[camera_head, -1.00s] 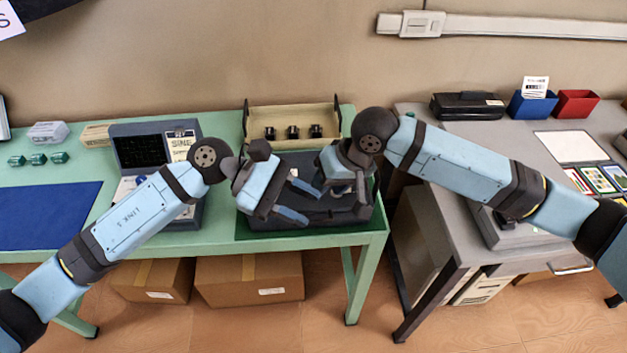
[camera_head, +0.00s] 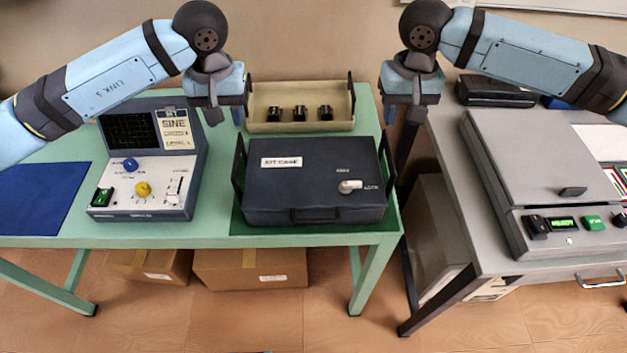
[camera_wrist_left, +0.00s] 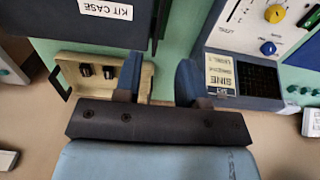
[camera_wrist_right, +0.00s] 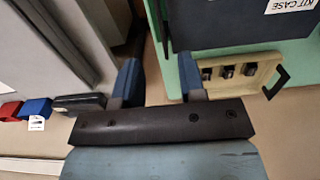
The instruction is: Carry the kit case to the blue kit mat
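The dark kit case (camera_head: 300,190) lies flat and closed on a green mat (camera_head: 238,222) at the right end of the green table. It has a label, a white latch knob (camera_head: 350,186) and upright black handles at its left (camera_head: 239,165) and right (camera_head: 390,160) sides. The blue kit mat (camera_head: 40,200) lies bare at the table's left. My left gripper (camera_head: 225,115) is open and empty, above and behind the case's left handle. My right gripper (camera_head: 402,115) is open and empty, above and behind the right handle. Both wrist views show spread fingers.
A signal generator (camera_head: 150,185) stands between the case and the blue mat. A beige tray (camera_head: 300,122) with black parts sits behind the case, with its own black handles. A grey desk with a lidded machine (camera_head: 540,165) stands to the right, across a gap.

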